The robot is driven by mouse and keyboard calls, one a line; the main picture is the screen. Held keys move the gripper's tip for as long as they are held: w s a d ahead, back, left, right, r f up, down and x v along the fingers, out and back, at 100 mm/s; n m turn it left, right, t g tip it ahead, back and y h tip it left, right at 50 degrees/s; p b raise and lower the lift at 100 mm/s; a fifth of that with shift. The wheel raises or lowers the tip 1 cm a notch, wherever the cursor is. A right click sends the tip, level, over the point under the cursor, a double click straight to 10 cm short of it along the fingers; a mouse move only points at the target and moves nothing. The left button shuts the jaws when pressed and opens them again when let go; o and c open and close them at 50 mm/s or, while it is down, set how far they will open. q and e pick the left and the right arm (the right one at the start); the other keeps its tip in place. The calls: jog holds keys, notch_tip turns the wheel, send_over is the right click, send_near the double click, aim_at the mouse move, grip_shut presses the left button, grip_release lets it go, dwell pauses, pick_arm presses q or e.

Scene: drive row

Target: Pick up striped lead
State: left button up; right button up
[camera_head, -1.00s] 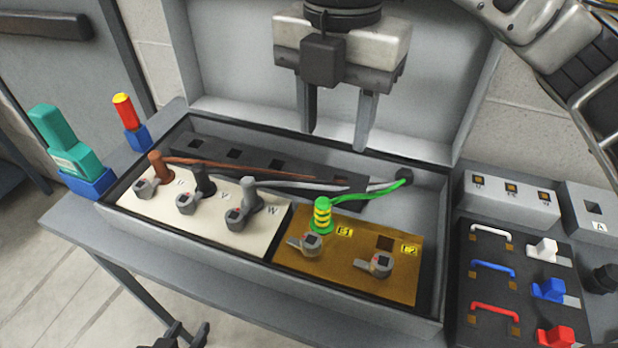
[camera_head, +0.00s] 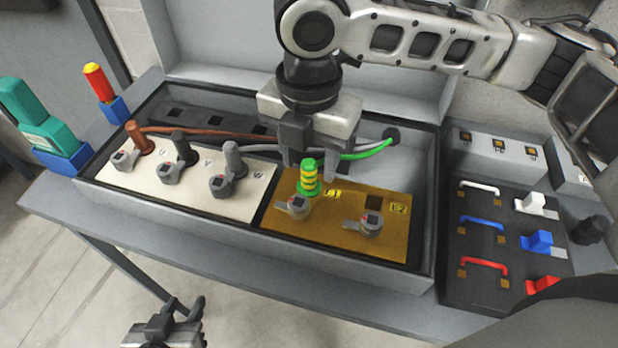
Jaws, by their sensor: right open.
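The striped lead (camera_head: 309,178) has a green and yellow banded plug standing upright in the brown panel (camera_head: 285,231), beside the label E1. Its green cable (camera_head: 366,151) runs right and back to a dark gland in the box wall. My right gripper (camera_head: 309,172) points down just behind and around the plug's top, its fingers spread and apart. The plug hides part of the fingers, so I cannot tell whether they touch it. My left gripper (camera_head: 172,325) is at the bottom edge, away from the box, with its two fingers apart.
Brown, black and grey leads (camera_head: 235,160) stand in the white panel (camera_head: 148,185) to the left. Grey clamps (camera_head: 371,224) sit on both panels. A teal tool (camera_head: 35,120) and a red-yellow tool (camera_head: 99,83) stand left. A switch panel (camera_head: 480,230) lies right.

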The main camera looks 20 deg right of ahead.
notch_tip(320, 180, down, 2)
jog(key=shift+c, duration=0.4)
grip_shut()
jog(key=shift+r, duration=0.15)
